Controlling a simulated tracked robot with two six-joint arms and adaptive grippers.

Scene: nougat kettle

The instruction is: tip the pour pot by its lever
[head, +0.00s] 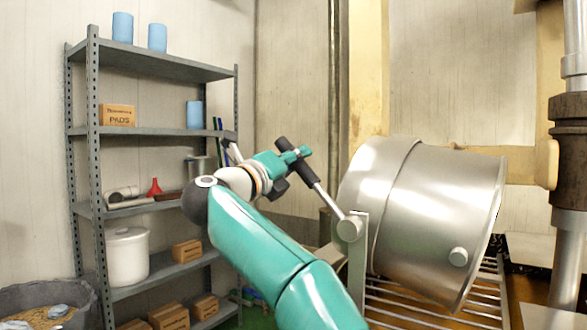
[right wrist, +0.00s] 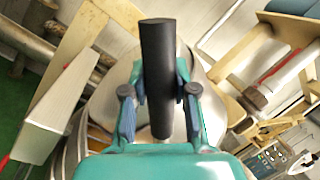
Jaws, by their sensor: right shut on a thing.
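The pour pot (head: 435,215) is a large steel drum at the right of the head view. It is tilted well over, with one end facing down and to the right. Its lever (head: 328,198) is a steel rod running up and left from a pivot, with a black grip (head: 284,146) at its end. My right gripper (head: 291,165) is shut on the black grip. In the right wrist view the black grip (right wrist: 157,65) stands between the two fingers of the gripper (right wrist: 160,98). My left gripper is not in view.
A grey shelf rack (head: 150,130) with boxes, blue cylinders and a white bucket (head: 127,256) stands at the left. A metal grate (head: 400,312) lies under the pot. A thick vertical pipe (head: 571,160) stands at the far right. A grey tub (head: 85,300) sits bottom left.

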